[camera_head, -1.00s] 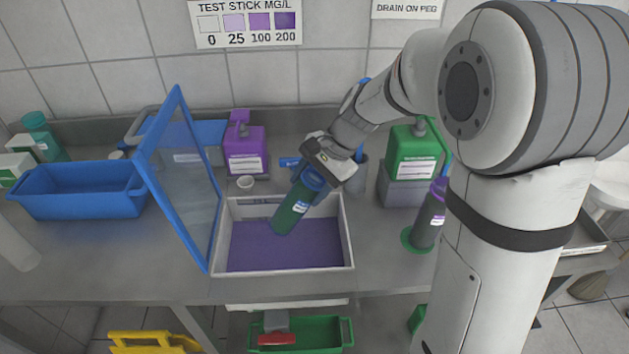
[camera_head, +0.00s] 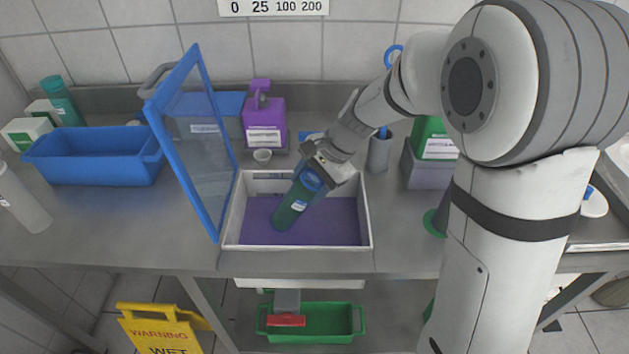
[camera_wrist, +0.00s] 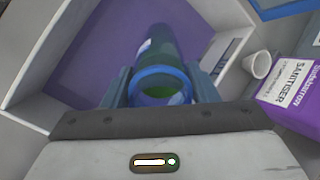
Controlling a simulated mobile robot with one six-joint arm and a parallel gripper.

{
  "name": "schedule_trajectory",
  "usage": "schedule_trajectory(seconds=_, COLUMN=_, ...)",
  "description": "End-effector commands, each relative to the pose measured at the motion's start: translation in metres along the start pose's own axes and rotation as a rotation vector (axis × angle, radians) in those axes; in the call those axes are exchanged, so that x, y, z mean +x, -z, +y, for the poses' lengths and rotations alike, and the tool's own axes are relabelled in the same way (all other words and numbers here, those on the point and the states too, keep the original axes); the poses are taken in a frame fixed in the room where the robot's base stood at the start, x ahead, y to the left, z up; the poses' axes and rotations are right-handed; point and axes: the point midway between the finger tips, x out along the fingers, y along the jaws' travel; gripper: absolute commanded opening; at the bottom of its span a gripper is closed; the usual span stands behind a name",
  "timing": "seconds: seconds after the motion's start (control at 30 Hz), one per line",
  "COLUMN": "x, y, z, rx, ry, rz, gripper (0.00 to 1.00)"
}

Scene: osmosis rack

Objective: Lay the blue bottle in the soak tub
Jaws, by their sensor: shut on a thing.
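The blue bottle (camera_head: 292,206) shows as a dark green body with a blue ring at its top end. My gripper (camera_head: 314,176) is shut on it near that ring. The bottle is tilted, its lower end toward the front left, over the inside of the soak tub (camera_head: 368,215). The tub is a white-walled box with purple liquid. In the wrist view the bottle (camera_wrist: 160,72) sits between my gripper's two fingers (camera_wrist: 160,88), with the purple area behind it. I cannot tell whether its lower end touches the liquid.
A blue-framed clear lid (camera_head: 208,150) stands raised at the tub's left side. A purple sanitiser bottle (camera_head: 264,122) and small white cup (camera_head: 262,157) stand behind the tub. A blue bin (camera_head: 95,158) is at left. A grey box (camera_head: 428,170) stands to the right.

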Motion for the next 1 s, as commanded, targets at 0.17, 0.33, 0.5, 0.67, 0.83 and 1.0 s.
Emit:
schedule_trajectory(seconds=0.17, x=0.02, y=0.001, z=0.001, rx=0.001, ry=-0.001, rz=-0.002, gripper=0.15)
schedule_trajectory(seconds=0.33, x=0.035, y=0.001, z=0.001, rx=0.001, ry=-0.001, rz=-0.001, gripper=0.15)
schedule_trajectory(seconds=0.5, x=0.05, y=0.001, z=0.001, rx=0.001, ry=-0.001, rz=-0.001, gripper=0.15)
schedule_trajectory(seconds=0.67, x=0.064, y=0.001, z=0.001, rx=0.0, ry=-0.001, rz=-0.001, gripper=0.15)
schedule_trajectory(seconds=0.83, x=0.077, y=0.001, z=0.001, rx=0.001, ry=-0.001, rz=-0.001, gripper=0.15)
schedule_trajectory(seconds=1.0, x=0.085, y=0.0, z=0.0, rx=0.001, ry=0.0, rz=-0.001, gripper=0.15)
